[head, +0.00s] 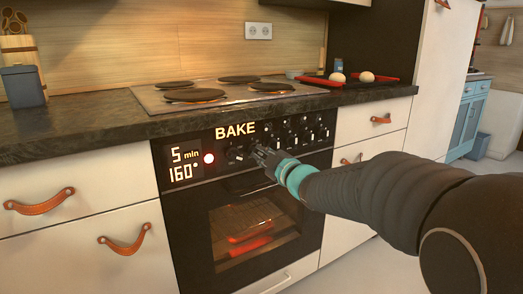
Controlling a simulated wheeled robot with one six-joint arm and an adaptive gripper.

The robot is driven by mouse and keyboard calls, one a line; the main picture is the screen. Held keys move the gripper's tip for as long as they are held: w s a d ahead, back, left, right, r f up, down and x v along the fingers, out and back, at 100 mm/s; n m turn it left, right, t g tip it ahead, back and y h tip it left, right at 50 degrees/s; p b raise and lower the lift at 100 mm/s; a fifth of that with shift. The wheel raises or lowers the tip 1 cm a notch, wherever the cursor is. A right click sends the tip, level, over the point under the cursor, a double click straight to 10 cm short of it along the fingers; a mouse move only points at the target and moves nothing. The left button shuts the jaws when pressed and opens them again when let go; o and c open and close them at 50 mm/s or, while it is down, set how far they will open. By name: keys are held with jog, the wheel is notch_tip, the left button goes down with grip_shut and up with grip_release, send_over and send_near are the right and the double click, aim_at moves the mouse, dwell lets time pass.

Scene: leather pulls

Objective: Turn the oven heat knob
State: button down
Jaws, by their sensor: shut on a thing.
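The oven (185,225) is built in under the dark counter, with a glass door and a black control panel. Its display (184,164) reads "BAKE", "5 min" and "160°", with a lit red light beside it. Several dark knobs (300,130) line the right part of the panel. My gripper (256,153) reaches in from the right and is at the panel, shut on a dark knob (237,153) below the word "BAKE". The gripper partly hides this knob, so its pointer cannot be read.
A cooktop (150,101) with several round plates is above the oven. A red tray (388,80) with two pale buns lies on the counter (95,127). White drawers with leather pulls (39,202) flank the oven. The oven handle runs just below my gripper.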

jog(key=m+p, duration=0.2)
jog(key=m, duration=0.2)
jog(key=shift+a+r+m, duration=0.1)
jog(key=shift+m, duration=0.2)
jog(key=shift+m+p, duration=1.05)
jog(key=shift+m, duration=1.25)
jog(key=shift+s+f, duration=0.1)
jog(key=shift+f, duration=0.1)
jog(key=c, duration=1.2)
grip_release()
jog(key=v, duration=1.2)
